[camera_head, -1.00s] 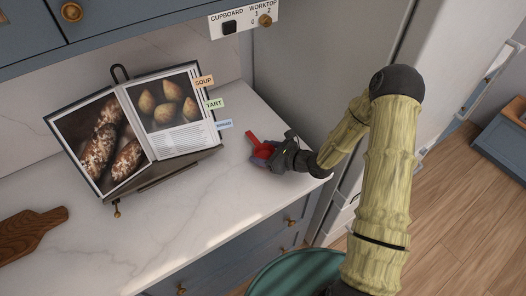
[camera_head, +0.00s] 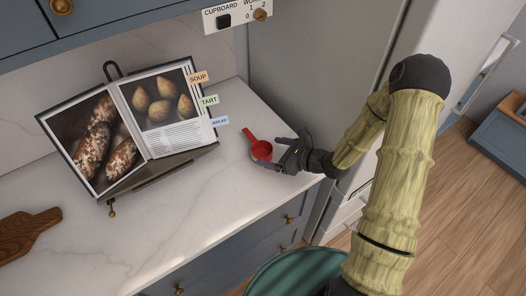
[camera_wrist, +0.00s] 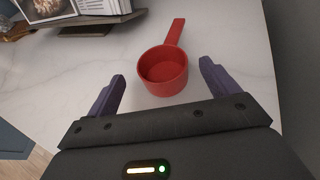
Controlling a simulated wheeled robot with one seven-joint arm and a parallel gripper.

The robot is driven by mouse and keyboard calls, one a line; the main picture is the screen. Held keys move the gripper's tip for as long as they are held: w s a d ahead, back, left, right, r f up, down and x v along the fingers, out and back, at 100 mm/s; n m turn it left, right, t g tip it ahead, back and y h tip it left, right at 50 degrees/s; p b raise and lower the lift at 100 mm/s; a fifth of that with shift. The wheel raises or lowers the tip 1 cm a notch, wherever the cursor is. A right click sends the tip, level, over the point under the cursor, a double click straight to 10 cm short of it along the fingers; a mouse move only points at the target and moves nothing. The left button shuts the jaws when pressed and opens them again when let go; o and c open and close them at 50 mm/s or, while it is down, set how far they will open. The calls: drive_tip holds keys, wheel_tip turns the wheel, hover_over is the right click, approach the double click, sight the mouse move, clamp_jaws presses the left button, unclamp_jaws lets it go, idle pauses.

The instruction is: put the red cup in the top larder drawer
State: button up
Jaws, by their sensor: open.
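The red cup (camera_head: 262,151), a small measuring cup with a straight handle, stands upright on the white marble worktop near its right end. Its handle points away from my gripper. My gripper (camera_head: 270,153) is open at the cup. In the wrist view the red cup (camera_wrist: 163,72) lies ahead of and between the two purple fingers of my gripper (camera_wrist: 162,88), with a gap on each side. Drawer fronts (camera_head: 260,230) with brass knobs show below the worktop. I cannot tell whether one of these is the top larder drawer.
An open cookbook (camera_head: 160,108) with coloured tabs stands on a holder left of the cup. A wooden board (camera_head: 28,232) lies at the far left. A tall grey unit (camera_head: 310,70) borders the worktop on the right. A green round stool or bin (camera_head: 295,275) is in front.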

drive_tip(key=b+v, duration=0.1)
drive_tip(key=v, duration=0.6)
idle(0.3)
drive_tip(key=shift+s+a, duration=0.1)
drive_tip(key=shift+a, duration=0.05)
drive_tip(key=s+a+n+g, duration=0.1)
drive_tip(key=s+n, duration=0.1)
drive_tip(key=s+r+n+g, duration=0.1)
drive_tip(key=s+n+g, duration=0.1)
drive_tip(key=s+a+n+g, duration=0.1)
drive_tip(key=s+n+g, duration=0.1)
drive_tip(key=s+n, duration=0.1)
drive_tip(key=shift+s+a+r+h, duration=0.1)
drive_tip(key=shift+a+r+h, duration=0.1)
drive_tip(key=shift+a+h, duration=0.15)
drive_tip(key=s+d+n+g+h, duration=0.2)
drive_tip(key=s+n+g+h, duration=0.15)
drive_tip(key=s+n, duration=0.25)
drive_tip(key=d+r+n+t+h, duration=0.3)
drive_tip(key=d+r+n+h, duration=0.4)
drive_tip(key=n, duration=0.4)
drive_tip(key=shift+d+n+t, duration=0.25)
drive_tip(key=shift+n+t, duration=0.05)
drive_tip(key=shift+t, duration=0.05)
